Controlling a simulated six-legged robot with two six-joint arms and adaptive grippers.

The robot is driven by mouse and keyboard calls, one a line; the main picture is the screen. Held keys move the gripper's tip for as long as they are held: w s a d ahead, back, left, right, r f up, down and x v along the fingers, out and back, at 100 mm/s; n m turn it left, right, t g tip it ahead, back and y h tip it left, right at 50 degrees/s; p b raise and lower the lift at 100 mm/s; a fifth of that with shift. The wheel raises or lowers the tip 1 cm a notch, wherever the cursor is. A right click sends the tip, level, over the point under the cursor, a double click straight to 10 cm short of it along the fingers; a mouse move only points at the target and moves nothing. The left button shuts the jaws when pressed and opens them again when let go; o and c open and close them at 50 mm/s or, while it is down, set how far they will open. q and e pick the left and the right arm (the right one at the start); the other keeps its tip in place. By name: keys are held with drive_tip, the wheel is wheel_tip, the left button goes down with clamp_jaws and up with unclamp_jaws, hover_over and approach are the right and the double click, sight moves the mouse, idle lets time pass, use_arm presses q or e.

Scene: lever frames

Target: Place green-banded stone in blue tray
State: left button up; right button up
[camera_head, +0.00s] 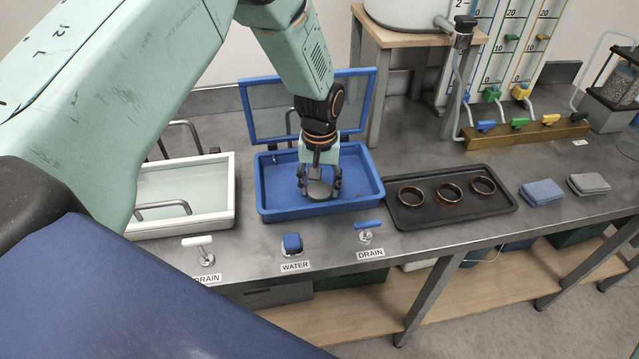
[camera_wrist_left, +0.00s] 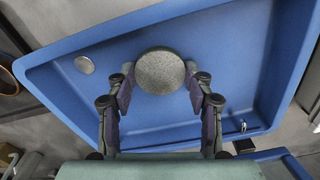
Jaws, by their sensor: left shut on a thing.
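The stone (camera_head: 319,190) is a round, flat, grey-green disc. It also shows in the wrist view (camera_wrist_left: 160,72) with a speckled grey face; I cannot make out a green band there. My left gripper (camera_head: 320,182) points down over the blue tray (camera_head: 274,180) and is shut on the stone, with a finger on each side (camera_wrist_left: 158,88). The stone is within the tray's walls, low over its blue floor (camera_wrist_left: 230,60); I cannot tell whether it touches the floor. The tray's lid (camera_head: 265,103) stands open behind it. My right gripper is not in view.
A white tray (camera_head: 227,185) of liquid stands left of the blue one. A black tray (camera_head: 412,216) with three brown rings is close on the right, then two folded cloths (camera_head: 541,192). A blue water knob (camera_head: 292,243) and drain handles are in front.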

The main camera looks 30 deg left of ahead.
sight(319, 190)
use_arm(q)
drive_tip(key=o, duration=0.7)
drive_tip(key=shift+f, duration=0.15)
drive_tip(key=o, duration=0.5)
drive_tip(key=shift+s+a, duration=0.15)
drive_tip(key=shift+a, duration=0.05)
drive_tip(key=shift+d, duration=0.1)
drive_tip(key=shift+w+r, duration=0.2)
drive_tip(key=shift+r, duration=0.3)
wheel_tip(319, 190, up, 11)
drive_tip(key=shift+s+r, duration=0.15)
drive_tip(key=shift+r, duration=0.05)
